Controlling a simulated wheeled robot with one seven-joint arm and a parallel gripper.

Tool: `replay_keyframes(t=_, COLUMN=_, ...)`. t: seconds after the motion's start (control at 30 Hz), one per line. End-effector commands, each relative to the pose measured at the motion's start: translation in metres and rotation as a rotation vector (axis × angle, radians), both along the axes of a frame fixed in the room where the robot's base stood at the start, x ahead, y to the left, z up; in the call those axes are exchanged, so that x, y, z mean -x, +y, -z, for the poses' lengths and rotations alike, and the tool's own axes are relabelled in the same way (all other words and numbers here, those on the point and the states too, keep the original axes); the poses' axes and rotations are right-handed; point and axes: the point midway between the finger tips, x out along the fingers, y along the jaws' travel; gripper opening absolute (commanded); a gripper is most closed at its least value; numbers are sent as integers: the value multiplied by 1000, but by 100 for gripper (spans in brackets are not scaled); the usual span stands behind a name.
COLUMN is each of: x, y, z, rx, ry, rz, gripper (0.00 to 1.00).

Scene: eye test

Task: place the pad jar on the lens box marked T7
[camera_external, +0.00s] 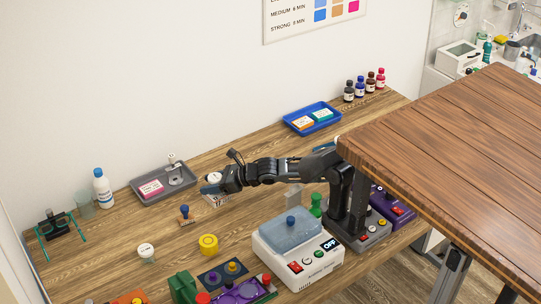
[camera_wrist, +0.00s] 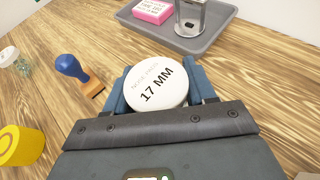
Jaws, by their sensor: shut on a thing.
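The pad jar shows in the wrist view as a round white lid (camera_wrist: 156,86) marked "17 MM", between the blue fingers of my gripper (camera_wrist: 157,92). My gripper (camera_external: 213,186) is shut on this jar, at the left end of my arm over the wooden bench. A pale, labelled patch shows just below the fingers; I cannot tell whether it is the jar's body or a box. A pink box (camera_external: 151,188) lies in the grey tray (camera_external: 178,190) and also shows in the wrist view (camera_wrist: 152,11). I cannot read T7 on any box.
A blue-handled stamp (camera_external: 185,214) stands left of my gripper. Another white-lidded jar (camera_external: 146,251) and a yellow round thing (camera_external: 208,244) stand nearer the front. A blue tray (camera_external: 312,118) holds orange and teal boxes. A white machine (camera_external: 318,262) stands at front right.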

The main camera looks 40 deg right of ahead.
Motion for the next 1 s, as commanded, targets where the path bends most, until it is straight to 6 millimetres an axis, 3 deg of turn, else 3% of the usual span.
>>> replay_keyframes(t=0.43, x=0, y=0, z=8, rx=1, ry=-1, rz=-1, gripper=20)
replay_keyframes(t=0.47, x=0, y=0, z=7, rx=1, ry=-1, rz=-1, gripper=58)
replay_keyframes(t=0.5, x=0, y=0, z=6, rx=1, ry=-1, rz=0, gripper=62)
replay_keyframes(t=0.7, x=0, y=0, z=6, rx=1, ry=-1, rz=0, gripper=80)
replay_keyframes(t=1.0, x=0, y=0, z=2, rx=-1, ry=0, rz=0, gripper=80)
